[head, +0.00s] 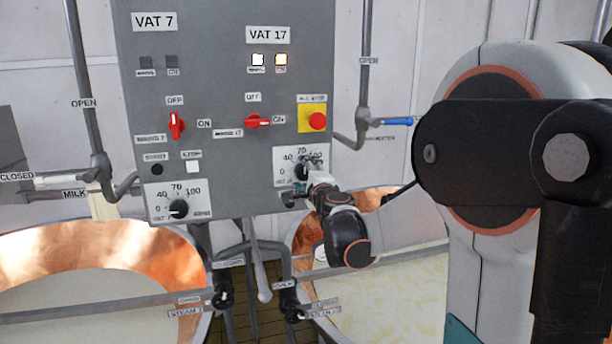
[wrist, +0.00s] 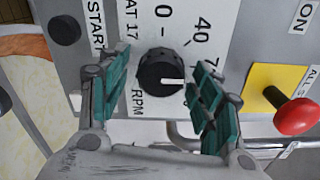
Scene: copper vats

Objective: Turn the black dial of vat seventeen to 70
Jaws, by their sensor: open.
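The black dial of vat seventeen (wrist: 160,72) sits on the grey panel in the wrist view. Its white pointer mark points to the right of that picture. The 0 and 40 are legible beside it, and part of the 70 shows; my right finger hides the rest of the scale. My gripper (wrist: 162,66) is open, with one green-padded finger on each side of the dial and visible gaps to it. How deep the fingertips reach is unclear.
A red stop button (wrist: 296,116) on a yellow plate stands out right of the fingers. The vat 7 dial (head: 179,207) and red switches (head: 257,121) share the panel. Pipes and a copper vat (head: 305,232) lie below my gripper.

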